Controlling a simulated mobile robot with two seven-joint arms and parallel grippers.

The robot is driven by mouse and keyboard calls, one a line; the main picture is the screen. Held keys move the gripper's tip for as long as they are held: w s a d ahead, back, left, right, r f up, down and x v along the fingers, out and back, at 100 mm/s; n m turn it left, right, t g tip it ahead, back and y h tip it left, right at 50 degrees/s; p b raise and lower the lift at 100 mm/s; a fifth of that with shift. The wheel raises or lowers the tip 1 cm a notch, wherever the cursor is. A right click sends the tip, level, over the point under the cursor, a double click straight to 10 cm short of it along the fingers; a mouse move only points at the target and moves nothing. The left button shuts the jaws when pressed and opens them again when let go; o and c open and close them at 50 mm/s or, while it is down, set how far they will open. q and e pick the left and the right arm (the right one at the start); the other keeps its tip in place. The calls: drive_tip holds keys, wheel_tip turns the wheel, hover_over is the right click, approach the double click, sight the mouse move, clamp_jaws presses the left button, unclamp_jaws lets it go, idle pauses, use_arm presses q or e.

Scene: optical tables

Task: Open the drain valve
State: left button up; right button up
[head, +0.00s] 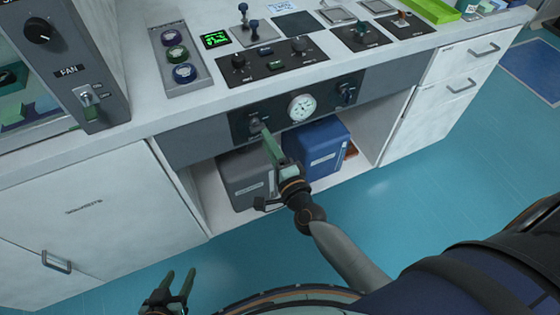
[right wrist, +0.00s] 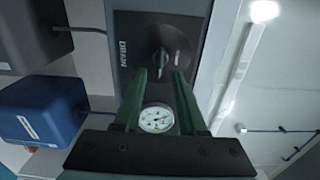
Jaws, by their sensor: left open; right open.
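The drain valve (right wrist: 160,62) is a dark knob on a black panel marked DRAIN in the right wrist view. In the head view the drain valve (head: 255,123) shows at the left end of the panel under the counter, partly hidden by my right gripper. My right gripper (head: 267,135) is open, its green fingers pointing at the knob. In the right wrist view the fingertips (right wrist: 160,74) lie on either side of the knob; I cannot tell whether they touch it. My left gripper (head: 181,280) is open and empty, low over the floor.
A round gauge (head: 301,107) and another knob (head: 346,94) share the panel. A grey container (head: 245,180) and a blue container (head: 322,147) stand in the open bay below. Cabinet doors (head: 85,210) flank it on the left. The floor in front is clear.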

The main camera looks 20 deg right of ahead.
drive_tip(key=s, duration=0.8)
drive_tip(key=shift+d, duration=0.1)
drive_tip(key=s+a+f+n+g+y, duration=0.5)
drive_tip(key=a+f+n, duration=0.1)
drive_tip(key=n, duration=0.7)
drive_tip(key=s+d+f+n+g+h, duration=0.2)
drive_tip(key=s+d+f+n+g, duration=0.15)
drive_tip(key=s+f+n, duration=0.35)
use_arm(q)
drive_tip(key=s+a+r+p, duration=0.1)
drive_tip(key=a+r+p, duration=0.2)
drive_tip(key=r+p, duration=0.6)
drive_tip(key=p, duration=0.4)
drive_tip(key=shift+s+a+r+n+y, duration=0.25)
drive_tip(key=shift+s+r+n+y, duration=0.1)
drive_tip(key=shift+s+n+y, duration=0.05)
use_arm(e)
wheel_tip(320, 180, up, 11)
drive_tip(key=d+h, duration=0.1)
drive_tip(key=d, duration=0.2)
drive_tip(key=shift+s, duration=0.3)
